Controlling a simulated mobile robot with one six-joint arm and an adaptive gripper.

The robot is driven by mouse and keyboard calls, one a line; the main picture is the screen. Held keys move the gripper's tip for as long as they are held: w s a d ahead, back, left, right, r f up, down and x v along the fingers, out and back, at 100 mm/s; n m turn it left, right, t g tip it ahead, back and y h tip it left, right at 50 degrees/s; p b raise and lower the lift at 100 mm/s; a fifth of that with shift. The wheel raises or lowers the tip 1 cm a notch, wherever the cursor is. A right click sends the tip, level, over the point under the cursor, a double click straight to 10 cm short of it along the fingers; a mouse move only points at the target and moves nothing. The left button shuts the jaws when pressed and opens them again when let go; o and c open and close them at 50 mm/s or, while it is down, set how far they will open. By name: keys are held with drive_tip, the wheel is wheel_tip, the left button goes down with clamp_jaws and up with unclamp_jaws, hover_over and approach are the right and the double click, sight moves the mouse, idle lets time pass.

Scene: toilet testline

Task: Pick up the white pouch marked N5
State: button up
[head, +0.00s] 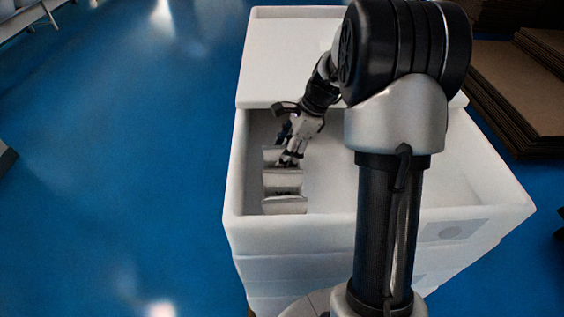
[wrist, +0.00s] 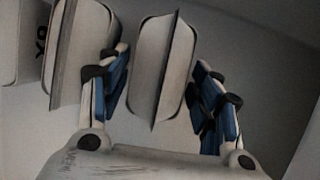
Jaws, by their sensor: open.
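Several white pouches stand in a row along the left side of the white bin. In the head view, one (head: 284,205) is nearest the front wall, another (head: 284,181) is behind it, and a third is partly hidden by my gripper (head: 289,160). In the wrist view, one pouch (wrist: 163,70) stands on edge between the open blue-padded fingers of my gripper (wrist: 160,62). No N5 mark is readable. A pouch at the far left (wrist: 24,42) bears dark, partly hidden lettering.
Another pouch (wrist: 84,55) stands just left of the left finger. The bin (head: 480,185) has high walls, and a white lid or panel (head: 285,62) covers its far part. Brown cardboard stacks (head: 515,85) stand beyond.

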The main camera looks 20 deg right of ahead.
drive_tip(key=b+x, duration=0.1)
drive_tip(key=x, duration=0.2)
drive_tip(key=shift+f, duration=0.2)
drive_tip(key=shift+s+r, duration=0.1)
drive_tip(key=shift+c, duration=0.5)
drive_tip(key=c, duration=0.7)
drive_tip(key=shift+c, duration=0.2)
